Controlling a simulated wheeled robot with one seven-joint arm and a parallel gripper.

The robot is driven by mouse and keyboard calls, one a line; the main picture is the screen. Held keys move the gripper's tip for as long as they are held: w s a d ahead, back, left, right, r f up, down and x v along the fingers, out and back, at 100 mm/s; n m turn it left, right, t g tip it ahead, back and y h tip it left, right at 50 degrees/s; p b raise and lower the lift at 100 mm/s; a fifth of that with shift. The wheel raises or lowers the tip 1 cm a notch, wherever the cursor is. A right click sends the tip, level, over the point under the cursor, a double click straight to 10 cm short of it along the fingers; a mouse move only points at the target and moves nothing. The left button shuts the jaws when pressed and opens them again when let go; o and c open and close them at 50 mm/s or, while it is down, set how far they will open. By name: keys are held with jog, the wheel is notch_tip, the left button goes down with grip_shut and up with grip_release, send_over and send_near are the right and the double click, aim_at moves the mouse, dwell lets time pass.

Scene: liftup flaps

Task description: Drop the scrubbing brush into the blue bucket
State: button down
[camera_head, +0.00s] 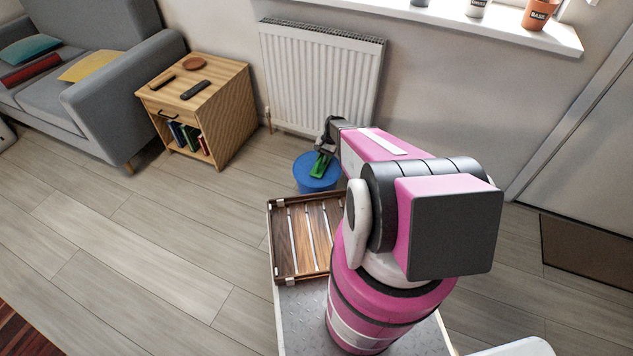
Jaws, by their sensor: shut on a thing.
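The blue bucket (312,184) stands on the floor in front of the radiator, just beyond the slatted tray. A green object, which I take for the scrubbing brush (320,165), shows over the bucket's opening. My gripper (324,146) is above the bucket and shut on the brush, which hangs below it. The fingertips are small and dark here, and the brush's upper part is partly hidden by them. I cannot tell from this angle whether the brush's lower end is below the rim. My pink arm hides the bucket's surroundings on the right.
A slatted wooden tray (282,243) lies in front of the bucket. A white radiator (322,75) is on the wall behind. A wooden side table (228,105) and a grey sofa (100,75) stand to the left. The floor at left is clear.

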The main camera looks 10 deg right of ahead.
jog(key=c, duration=1)
grip_release()
jog(key=v, duration=1)
jog(key=shift+w+d+r, duration=0.1)
jog(key=shift+w+r, duration=0.05)
jog(key=shift+r, duration=0.2)
